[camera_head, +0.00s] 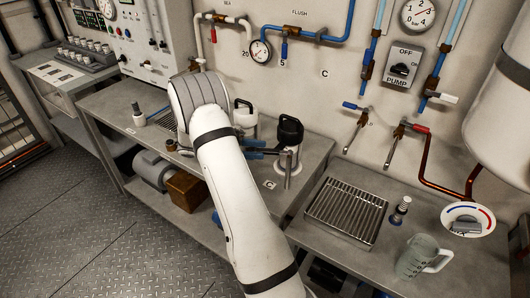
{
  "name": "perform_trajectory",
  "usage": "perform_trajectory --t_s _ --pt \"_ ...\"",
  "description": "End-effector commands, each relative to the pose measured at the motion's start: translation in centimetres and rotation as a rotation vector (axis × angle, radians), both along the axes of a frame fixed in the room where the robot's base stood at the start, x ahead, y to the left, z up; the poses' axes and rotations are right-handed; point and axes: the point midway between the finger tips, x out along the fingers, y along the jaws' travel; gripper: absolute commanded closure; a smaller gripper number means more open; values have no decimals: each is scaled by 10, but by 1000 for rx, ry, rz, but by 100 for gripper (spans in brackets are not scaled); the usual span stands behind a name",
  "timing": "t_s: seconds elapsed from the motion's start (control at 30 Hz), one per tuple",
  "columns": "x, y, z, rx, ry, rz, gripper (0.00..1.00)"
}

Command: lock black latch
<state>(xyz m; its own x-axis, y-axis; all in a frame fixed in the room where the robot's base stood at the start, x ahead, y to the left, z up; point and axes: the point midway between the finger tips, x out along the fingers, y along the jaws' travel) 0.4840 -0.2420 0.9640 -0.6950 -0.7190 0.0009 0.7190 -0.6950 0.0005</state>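My white arm crosses the middle of the view and hides some of the bench. My gripper (264,151) shows as small dark and blue parts just left of the canister, pointing at its upper side. I cannot tell if it touches the canister, or how far its fingers are apart.
A white container with a black handle (243,118) stands behind my arm. Taps (397,142) and pipes stick out from the wall. The floor at left is clear.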

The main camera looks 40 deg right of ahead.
Motion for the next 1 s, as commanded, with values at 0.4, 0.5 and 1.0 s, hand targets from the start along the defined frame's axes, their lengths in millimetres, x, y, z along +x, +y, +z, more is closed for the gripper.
perform_trajectory --t_s 0.4,0.5,1.0 --pt "26 30 0 1 1 -1 60" --pt "26 29 0 1 1 -1 60" --pt "-13 52 38 140 -281 -30 95"
